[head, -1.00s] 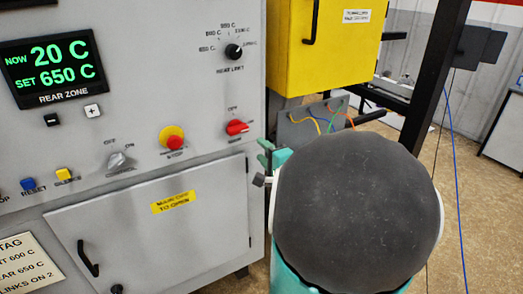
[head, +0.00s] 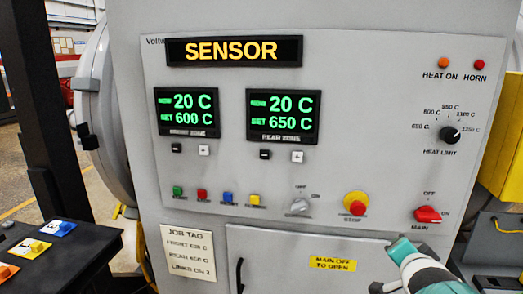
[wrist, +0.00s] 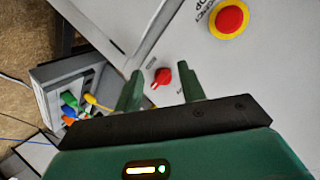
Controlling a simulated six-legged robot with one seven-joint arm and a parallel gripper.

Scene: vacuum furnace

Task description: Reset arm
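My gripper (head: 392,268), teal-green, is at the lower right of the head view, in front of the furnace control panel (head: 345,100) and below the red MAIN switch (head: 428,214). In the wrist view my gripper (wrist: 160,90) has its two green fingers apart with nothing between them. The red MAIN switch (wrist: 162,77) shows beyond the gap, apart from the fingers. The panel's top display (head: 235,51) reads SENSOR. The front zone display (head: 187,113) reads 20 C, set 600 C. The rear zone display (head: 283,117) reads 20 C, set 650 C.
The emergency stop (head: 355,204), heat limit knob (head: 450,134) and small coloured buttons are on the panel. A low door (head: 300,265) carries a MAIN OFF TO OPEN label. A dark bench (head: 60,260) stands left. In the wrist view, an open box (wrist: 75,85) holds coloured wires.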

